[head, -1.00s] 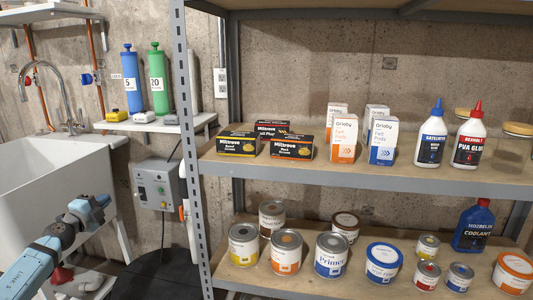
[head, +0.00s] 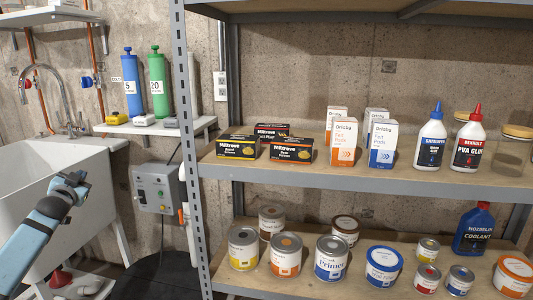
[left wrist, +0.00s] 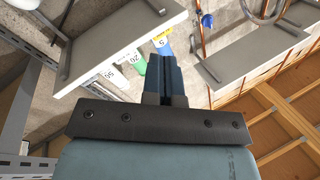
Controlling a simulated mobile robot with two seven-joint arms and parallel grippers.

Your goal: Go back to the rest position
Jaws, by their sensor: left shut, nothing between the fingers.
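My left arm comes in at the lower left of the head view, in front of the white sink (head: 110,185). Its gripper (head: 78,177) is at the upper end, held up in the air and touching nothing I can see. In the left wrist view the two dark fingers (left wrist: 164,68) are shut together with nothing between them. That view looks upward past the underside of a small shelf (left wrist: 120,35). My right gripper does not show in either view.
A metal shelf unit (head: 186,150) with boxes, glue bottles and paint cans fills the right side. A grey control box (head: 157,187) hangs on the wall beside the sink. A small shelf (head: 150,126) carries a blue filter (head: 131,85) and a green filter (head: 157,85).

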